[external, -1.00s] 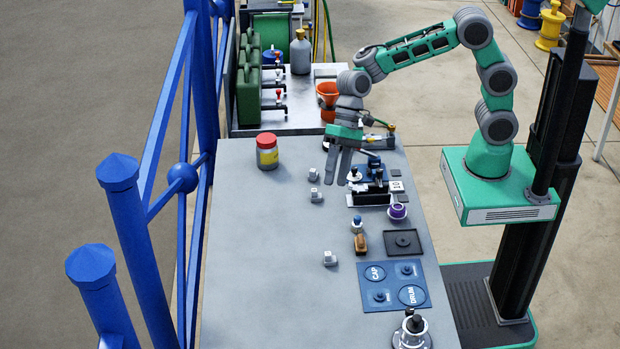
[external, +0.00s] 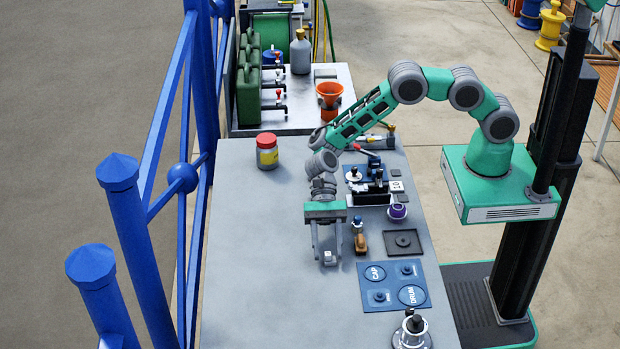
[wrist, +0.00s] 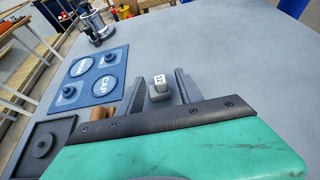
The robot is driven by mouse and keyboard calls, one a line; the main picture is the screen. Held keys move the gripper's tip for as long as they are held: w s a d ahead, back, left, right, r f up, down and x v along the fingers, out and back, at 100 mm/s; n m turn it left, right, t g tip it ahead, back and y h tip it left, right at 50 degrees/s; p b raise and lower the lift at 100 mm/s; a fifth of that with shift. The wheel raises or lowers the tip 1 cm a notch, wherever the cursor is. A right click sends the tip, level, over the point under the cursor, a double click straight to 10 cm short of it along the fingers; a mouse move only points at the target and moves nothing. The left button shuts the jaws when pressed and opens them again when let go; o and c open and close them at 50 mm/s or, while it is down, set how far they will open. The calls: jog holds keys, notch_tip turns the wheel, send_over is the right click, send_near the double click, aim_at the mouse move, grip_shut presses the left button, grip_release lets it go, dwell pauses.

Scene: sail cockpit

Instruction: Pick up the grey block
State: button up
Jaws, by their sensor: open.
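A small light grey block (external: 330,257) with a marked white top stands on the grey table. It also shows in the wrist view (wrist: 160,90), where dark marks are on its white face. My gripper (external: 328,252) points down over it, with its jaws open and one finger on each side of the block. In the wrist view my gripper (wrist: 159,80) has the block between its fingers, with a visible gap at least on the right. I cannot tell whether the left finger touches it.
A blue mat (external: 391,286) marked CAP and DRUM lies to the right. A brown piece (external: 361,243) and a dark square plate (external: 403,242) stand close to the right of my gripper. A red-lidded jar (external: 267,151) is farther back. The table's left front is clear.

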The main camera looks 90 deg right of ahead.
jog(key=shift+c, duration=0.4)
grip_shut()
